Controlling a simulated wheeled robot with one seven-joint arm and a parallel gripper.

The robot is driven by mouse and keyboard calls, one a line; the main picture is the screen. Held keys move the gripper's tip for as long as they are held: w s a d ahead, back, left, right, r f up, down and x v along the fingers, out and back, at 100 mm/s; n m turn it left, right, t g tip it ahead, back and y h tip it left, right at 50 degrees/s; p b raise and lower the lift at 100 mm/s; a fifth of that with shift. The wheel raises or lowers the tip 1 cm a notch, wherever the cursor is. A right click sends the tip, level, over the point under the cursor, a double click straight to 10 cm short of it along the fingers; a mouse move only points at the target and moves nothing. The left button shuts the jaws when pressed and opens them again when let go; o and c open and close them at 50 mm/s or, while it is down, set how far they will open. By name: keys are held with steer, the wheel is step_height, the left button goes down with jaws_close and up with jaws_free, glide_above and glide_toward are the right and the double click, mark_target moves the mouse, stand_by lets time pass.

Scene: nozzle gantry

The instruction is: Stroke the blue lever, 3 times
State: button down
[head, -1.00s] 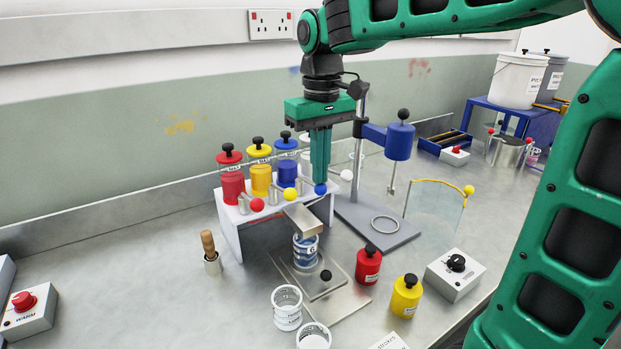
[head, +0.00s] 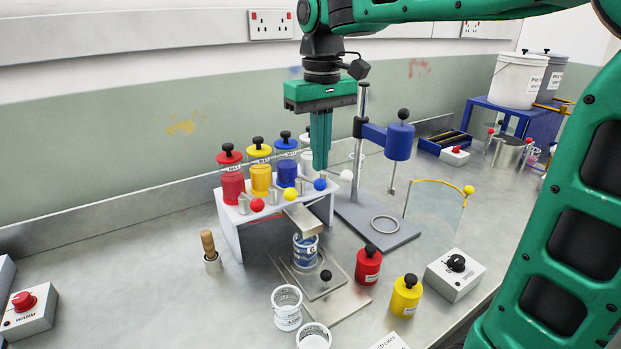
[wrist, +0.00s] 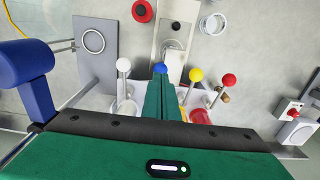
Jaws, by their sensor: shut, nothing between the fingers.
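The blue lever's round knob (head: 320,184) sticks out at the front of the white nozzle stand (head: 232,232), between the yellow knob (head: 290,194) and the white knob (head: 346,175). My gripper (head: 320,166) is shut and empty, pointing down just above the blue knob. In the wrist view the blue knob (wrist: 160,68) shows right at the fingertips; I cannot tell whether they touch it. A tin with a blue label (head: 306,250) stands below the stand's metal spout plate (head: 303,219). The blue canister (head: 286,172) sits on the stand behind the levers.
A blue-headed mixer stand (head: 398,142) is to the right. A red pot (head: 368,265), a yellow pot (head: 405,296) and a dial box (head: 455,275) stand in front. White tins (head: 287,308) are at the near edge. The left bench is mostly clear.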

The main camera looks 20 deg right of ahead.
steer(key=shift+r, duration=2)
steer(key=s+d+f+m, duration=0.4)
steer(key=s+d+f, duration=0.5)
steer(key=s, duration=0.3)
steer(key=s+d+f+m, duration=0.4)
steer(key=s+d+f, duration=0.5)
steer(key=s+f, duration=0.2)
steer(key=shift+s+f+m, duration=0.15)
steer(key=shift+s+m, duration=0.15)
steer(key=shift+s, duration=0.5)
steer(key=shift+w+f, duration=0.2)
steer(key=shift+w, duration=0.45)
